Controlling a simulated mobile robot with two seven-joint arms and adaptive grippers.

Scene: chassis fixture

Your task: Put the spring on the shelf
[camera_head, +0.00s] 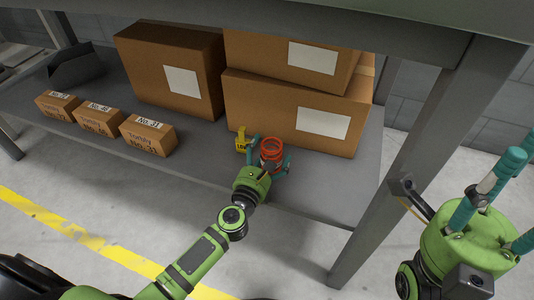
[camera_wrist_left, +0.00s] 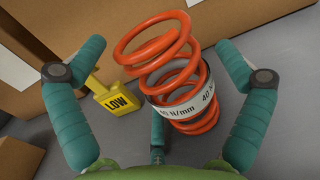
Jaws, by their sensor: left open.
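An orange-red coil spring (camera_head: 271,150) with a white and black label band stands on the grey shelf (camera_head: 203,155), near its front edge. In the left wrist view the spring (camera_wrist_left: 172,75) sits between the spread teal fingers of my left gripper (camera_wrist_left: 160,75). In the head view my left gripper (camera_head: 268,161) is open around the near side of the spring. I cannot tell whether any finger touches it. My right gripper (camera_head: 497,195) is off to the right of the shelf post, its fingers apart and empty.
A yellow LOW tag (camera_head: 242,140) stands just left of the spring. Large cardboard boxes (camera_head: 235,82) fill the shelf behind. Several small numbered boxes (camera_head: 148,135) are at left. A grey post (camera_head: 425,150) stands at right, and an upper shelf (camera_head: 330,20) hangs above.

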